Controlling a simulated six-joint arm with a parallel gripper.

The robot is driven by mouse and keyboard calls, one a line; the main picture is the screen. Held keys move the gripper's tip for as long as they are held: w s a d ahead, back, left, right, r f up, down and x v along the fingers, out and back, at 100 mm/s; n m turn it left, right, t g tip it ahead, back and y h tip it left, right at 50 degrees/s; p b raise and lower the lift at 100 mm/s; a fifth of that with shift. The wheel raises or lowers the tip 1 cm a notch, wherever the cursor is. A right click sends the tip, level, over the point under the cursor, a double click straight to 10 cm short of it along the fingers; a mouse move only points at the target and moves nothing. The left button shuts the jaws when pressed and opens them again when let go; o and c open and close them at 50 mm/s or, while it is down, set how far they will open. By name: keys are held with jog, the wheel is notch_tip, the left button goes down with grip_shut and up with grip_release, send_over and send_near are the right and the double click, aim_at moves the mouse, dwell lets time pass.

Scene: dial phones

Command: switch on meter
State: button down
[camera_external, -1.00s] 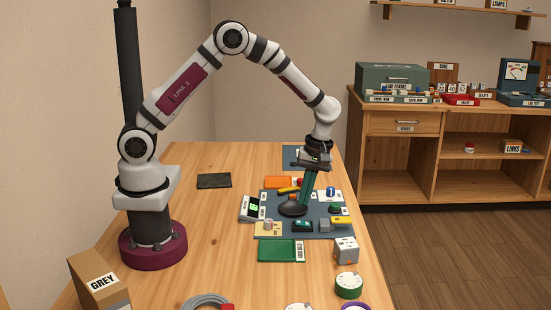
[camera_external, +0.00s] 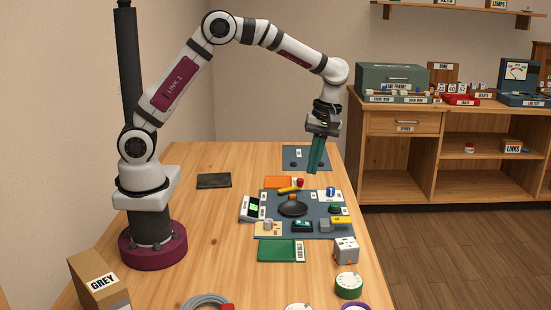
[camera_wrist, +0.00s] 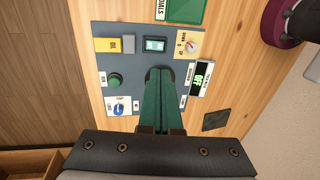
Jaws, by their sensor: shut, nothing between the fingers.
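The blue-grey control panel (camera_external: 318,207) lies on the table in the external view; it also shows in the wrist view (camera_wrist: 125,60). At its left edge stands a display unit (camera_external: 253,208) with lit green characters, also in the wrist view (camera_wrist: 202,78). I cannot read which part is labelled meter. A black round piece (camera_external: 292,209) sits mid-panel, largely hidden behind my fingers in the wrist view. The panel also bears a dark rocker switch (camera_wrist: 154,45), a green button (camera_wrist: 114,79) and a blue knob (camera_wrist: 119,109). My gripper (camera_external: 314,171) is shut and empty, above the panel's far side, apart from it.
A green tray (camera_external: 278,250) and a grey-white cube (camera_external: 346,250) lie in front of the panel. An orange tray (camera_external: 278,182) is behind it, with another blue-grey plate (camera_external: 297,152) farther back. A dark pad (camera_external: 214,181) lies left on mostly clear wood.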

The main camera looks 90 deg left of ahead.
aim_at(302, 222)
jog(key=s+f, duration=0.1)
jog(key=f, duration=0.8)
jog(key=s+f, duration=0.1)
jog(key=f, duration=0.3)
jog(key=shift+s+f, duration=0.3)
jog(key=shift+f, duration=0.1)
jog(key=shift+s+f, duration=0.65)
jog(key=shift+w+a+r, duration=0.1)
jog(key=shift+w+r, duration=0.05)
jog(key=shift+w, duration=0.8)
notch_tip(302, 222, up, 15)
jog(key=w, duration=0.1)
jog(key=shift+w, duration=0.25)
